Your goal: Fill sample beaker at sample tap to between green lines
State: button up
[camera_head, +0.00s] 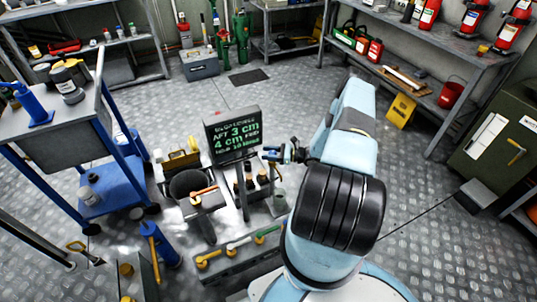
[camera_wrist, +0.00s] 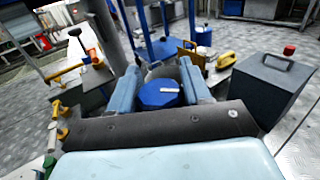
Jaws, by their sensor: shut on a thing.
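My gripper (camera_head: 273,153) is right of the dark display panel in the head view. In the wrist view my gripper (camera_wrist: 160,90) has its two blue fingers closed on a round blue thing (camera_wrist: 158,96) with a white mark on top. I cannot tell whether this is the beaker or a tap handle. A small grey-green cup-like thing (camera_head: 279,199) stands below the gripper in the head view. I cannot make out green lines or a liquid level on anything. The sample tap cannot be picked out with certainty.
The display panel (camera_head: 232,133) shows green and white text. A pipe block with yellow and green handles (camera_head: 238,245) lies in front. A blue trolley (camera_head: 105,190) stands left. A dark box with a handle (camera_wrist: 268,85) is right in the wrist view.

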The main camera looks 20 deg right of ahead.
jog(key=m+t+h, duration=0.1)
jog(key=t, duration=0.1)
jog(key=m+t+h, duration=0.3)
jog(key=m+h, duration=0.1)
jog(key=shift+w+d+t, duration=0.25)
jog(key=shift+d+t, duration=0.05)
jog(key=shift+t, duration=0.1)
jog(key=shift+w+d+m+t+h, duration=0.15)
jog(key=shift+m+t+h, duration=0.45)
jog(key=shift+m+h, duration=0.6)
jog(key=shift+d+m+t+h, duration=0.15)
jog(key=shift+m+t+h, duration=0.5)
jog(key=shift+h, duration=1.05)
jog(key=o, duration=1)
jog(key=shift+c, duration=0.2)
jog(key=v, duration=1.3)
jog(key=shift+s, duration=0.4)
